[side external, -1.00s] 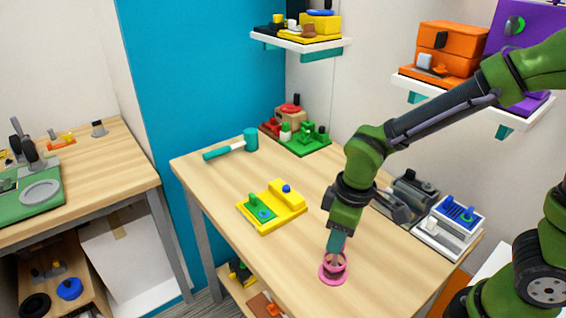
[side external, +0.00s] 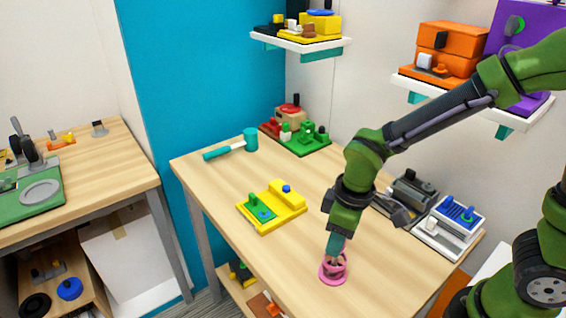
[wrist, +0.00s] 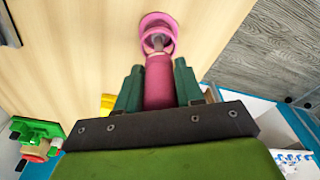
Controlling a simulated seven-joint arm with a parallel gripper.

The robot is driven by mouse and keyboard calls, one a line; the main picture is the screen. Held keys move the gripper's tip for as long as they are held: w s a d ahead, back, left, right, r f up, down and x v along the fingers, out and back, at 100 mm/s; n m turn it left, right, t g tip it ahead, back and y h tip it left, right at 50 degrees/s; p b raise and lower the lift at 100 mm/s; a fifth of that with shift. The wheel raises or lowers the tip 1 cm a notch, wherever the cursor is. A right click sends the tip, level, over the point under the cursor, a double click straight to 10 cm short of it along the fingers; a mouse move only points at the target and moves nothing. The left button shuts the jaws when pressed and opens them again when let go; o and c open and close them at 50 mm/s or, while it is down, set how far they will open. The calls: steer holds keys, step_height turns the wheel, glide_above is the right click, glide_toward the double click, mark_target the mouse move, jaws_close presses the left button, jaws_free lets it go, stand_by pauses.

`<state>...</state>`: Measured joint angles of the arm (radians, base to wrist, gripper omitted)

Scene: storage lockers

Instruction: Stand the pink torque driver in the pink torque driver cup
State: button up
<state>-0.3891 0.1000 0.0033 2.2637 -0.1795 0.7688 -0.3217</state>
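The pink torque driver (wrist: 158,82) has a pink handle and a thin grey shaft. My gripper (wrist: 158,72) has its two teal fingers on either side of the handle, close against it. The driver's shaft end is at the opening of the pink torque driver cup (wrist: 170,22), which has pink rings. How deep the shaft sits in it is hard to tell. In the side external view the cup (side external: 333,280) stands on the wooden table near its front edge, with my gripper (side external: 337,246) directly above. The driver is mostly hidden there by the fingers.
A yellow tray (side external: 289,213) lies left of the cup. Grey (side external: 412,192) and white trays (side external: 448,228) stand to the right.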

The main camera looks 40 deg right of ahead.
steer(key=o, duration=0.4)
steer(key=shift+c, duration=0.2)
step_height(320, 180, up, 17)
steer(key=s, duration=0.2)
steer(key=s+d+f+m+t, duration=0.1)
steer(key=s+d+m+t, duration=0.1)
steer(key=d+m+t, duration=0.1)
steer(key=s+d+m+t+y, duration=0.1)
steer(key=d+m+t, duration=0.2)
steer(key=d+m, duration=0.3)
steer(key=shift+s+f+m, duration=0.35)
steer(key=shift+s+m, duration=0.05)
